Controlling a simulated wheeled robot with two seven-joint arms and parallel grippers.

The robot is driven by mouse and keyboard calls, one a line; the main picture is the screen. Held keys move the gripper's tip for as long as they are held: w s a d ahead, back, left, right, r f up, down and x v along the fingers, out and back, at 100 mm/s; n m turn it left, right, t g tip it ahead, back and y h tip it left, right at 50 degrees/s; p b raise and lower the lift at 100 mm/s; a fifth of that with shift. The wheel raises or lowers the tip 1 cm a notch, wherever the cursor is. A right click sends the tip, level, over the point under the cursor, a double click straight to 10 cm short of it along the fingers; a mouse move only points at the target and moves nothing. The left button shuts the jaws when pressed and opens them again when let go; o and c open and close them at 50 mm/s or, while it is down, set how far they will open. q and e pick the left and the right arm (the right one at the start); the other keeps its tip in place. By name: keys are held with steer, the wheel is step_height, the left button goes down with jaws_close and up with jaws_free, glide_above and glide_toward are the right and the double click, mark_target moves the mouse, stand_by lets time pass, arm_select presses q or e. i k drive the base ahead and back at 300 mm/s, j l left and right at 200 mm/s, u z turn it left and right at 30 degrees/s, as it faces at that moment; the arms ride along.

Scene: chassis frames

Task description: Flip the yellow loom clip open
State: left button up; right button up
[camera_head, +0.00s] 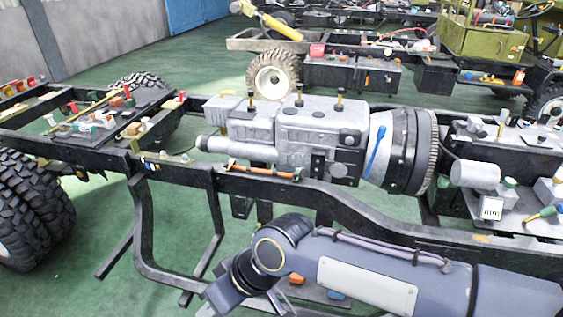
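A small yellow piece (134,146) stands on the near chassis rail, left of the gearbox; it may be the yellow loom clip, but it is too small to tell whether it is open or shut. Small yellow and blue pieces (150,166) sit just below it on the same rail. One of my arms comes in from the right across the bottom and bends down at a dark joint, out of the frame. Its fingertips do not show. My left gripper does not show either.
A grey gearbox (300,130) with a blue-handled tool (377,150) fills the middle of the chassis frame (330,200). A tray of coloured parts (105,122) lies at left. Large tyres (32,205) stand at far left. Green floor (95,225) is open below the rail.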

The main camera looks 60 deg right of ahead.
mark_target(228, 164)
steer(key=z, duration=1.55)
steer(key=i+l+z, duration=0.45)
steer(key=i+z, duration=0.2)
steer(key=i, duration=0.15)
